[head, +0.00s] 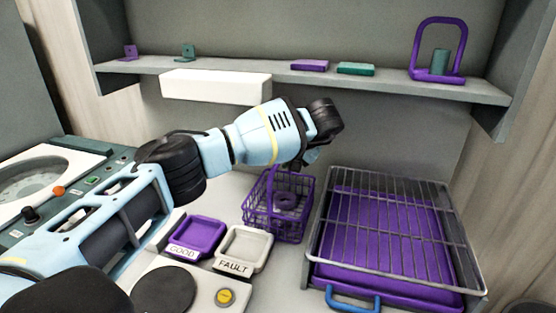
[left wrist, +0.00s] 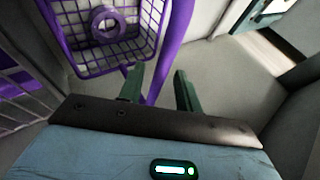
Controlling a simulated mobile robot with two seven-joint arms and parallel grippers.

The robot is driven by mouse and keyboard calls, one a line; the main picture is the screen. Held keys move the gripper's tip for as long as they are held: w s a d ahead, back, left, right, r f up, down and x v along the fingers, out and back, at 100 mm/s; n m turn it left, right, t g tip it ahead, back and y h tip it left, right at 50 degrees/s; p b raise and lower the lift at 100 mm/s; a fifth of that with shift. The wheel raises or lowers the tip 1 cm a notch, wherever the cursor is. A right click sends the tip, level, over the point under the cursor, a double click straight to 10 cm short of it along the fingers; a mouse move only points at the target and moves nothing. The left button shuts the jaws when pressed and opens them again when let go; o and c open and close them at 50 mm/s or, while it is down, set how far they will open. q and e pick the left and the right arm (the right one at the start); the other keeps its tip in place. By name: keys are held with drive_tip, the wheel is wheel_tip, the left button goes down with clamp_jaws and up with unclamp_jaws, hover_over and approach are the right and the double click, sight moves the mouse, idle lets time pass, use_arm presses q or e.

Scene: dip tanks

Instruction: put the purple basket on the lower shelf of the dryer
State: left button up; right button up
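The purple wire basket (head: 278,217) stands on the grey worktop, left of a wire rack. It holds a purple ring (head: 286,200). Its handle rises toward my left gripper (head: 312,155), which hangs just above the basket. In the left wrist view, the basket (left wrist: 150,38) is at the upper left. The green fingers of my left gripper (left wrist: 160,90) are apart, and the purple handle passes between them, with a gap showing on its right side. My right gripper is in neither view. I see nothing that I can surely name as the dryer.
A wire rack (head: 388,215) over a purple tray with a blue handle stands close right of the basket. GOOD (head: 196,236) and FAULT (head: 243,248) trays lie in front. A shelf (head: 385,83) with small parts runs above, and a dial panel (head: 50,185) is at left.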

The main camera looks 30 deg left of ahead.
use_arm(q)
drive_tip(key=v, duration=0.9)
drive_tip(key=shift+d+r, duration=0.25)
